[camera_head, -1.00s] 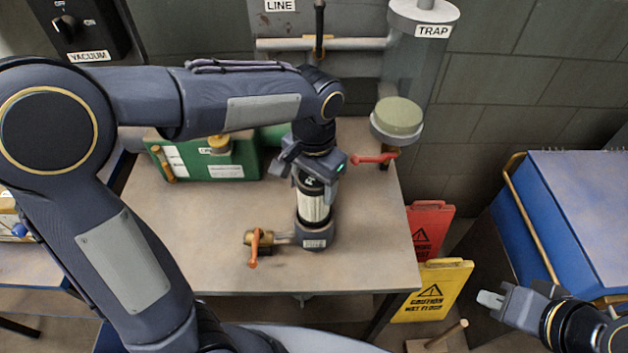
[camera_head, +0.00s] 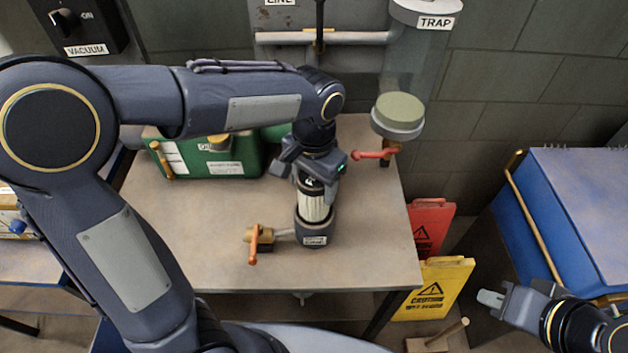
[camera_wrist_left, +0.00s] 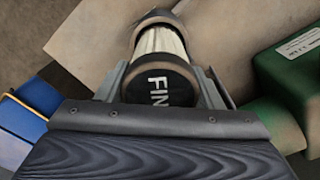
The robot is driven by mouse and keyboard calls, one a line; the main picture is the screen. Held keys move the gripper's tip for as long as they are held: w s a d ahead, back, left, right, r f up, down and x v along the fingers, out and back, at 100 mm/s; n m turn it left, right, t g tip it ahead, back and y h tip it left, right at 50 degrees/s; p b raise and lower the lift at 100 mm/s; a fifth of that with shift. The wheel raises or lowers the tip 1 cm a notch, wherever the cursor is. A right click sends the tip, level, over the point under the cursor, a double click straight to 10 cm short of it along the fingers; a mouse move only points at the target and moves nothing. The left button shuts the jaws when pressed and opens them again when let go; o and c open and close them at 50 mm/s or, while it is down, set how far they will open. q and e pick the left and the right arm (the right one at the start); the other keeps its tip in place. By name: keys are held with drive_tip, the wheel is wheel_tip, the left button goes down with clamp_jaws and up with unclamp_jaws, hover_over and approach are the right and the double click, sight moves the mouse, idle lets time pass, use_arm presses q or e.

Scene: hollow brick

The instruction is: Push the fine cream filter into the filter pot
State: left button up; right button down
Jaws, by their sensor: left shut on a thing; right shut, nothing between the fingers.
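The fine cream filter (camera_head: 314,206) is a pleated cream cylinder with a black top cap. My left gripper (camera_head: 313,180) is shut on its cap from above. In the left wrist view the filter (camera_wrist_left: 160,44) shows between the fingers, its black cap lettered "FIN". The filter pot (camera_head: 315,232) is a dark cup with a white label on the table. The filter stands upright with its lower end inside the pot's rim; how deep it sits is hidden. My right gripper (camera_head: 491,299) is shut and empty at the lower right, away from the table.
A brass valve with an orange handle (camera_head: 254,246) joins the pot's left side. A green container (camera_head: 226,163) stands behind left. A red-handled valve (camera_head: 372,155) hangs below the trap (camera_head: 398,116). Yellow (camera_head: 433,289) and red signs stand right of the table (camera_head: 375,255).

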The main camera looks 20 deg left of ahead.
use_arm(q)
drive_tip(key=shift+f+b, duration=2.45)
drive_tip(key=shift+f, duration=0.95)
idle(0.3)
drive_tip(key=o, duration=1.2)
drive_tip(key=shift+f, duration=0.1)
wheel_tip(320, 180, up, 8)
drive_tip(key=shift+r+p, duration=0.1)
drive_tip(key=shift+p, duration=0.3)
drive_tip(key=shift+a, duration=0.1)
drive_tip(key=shift+s+a, duration=0.1)
drive_tip(key=shift+a, duration=0.1)
drive_tip(key=s+a+n+t+h, duration=0.1)
drive_tip(key=s+a+n+t, duration=0.1)
drive_tip(key=s, duration=0.3)
drive_tip(key=s+a+f+n+t+h+p, duration=0.1)
drive_tip(key=s+a+n, duration=0.1)
drive_tip(key=s, duration=0.3)
drive_tip(key=s+a+n+t+h, duration=0.1)
drive_tip(key=s+a+n+t, duration=0.1)
drive_tip(key=s+a, duration=0.2)
drive_tip(key=shift+s+a+f+n+t+h+p, duration=0.1)
drive_tip(key=shift+s+a+n+t+h+p, duration=0.1)
drive_tip(key=shift+s, duration=0.3)
drive_tip(key=shift+s+a+f+n+t+h+p, duration=0.1)
drive_tip(key=shift+s+n+h, duration=0.1)
drive_tip(key=shift+s, duration=0.25)
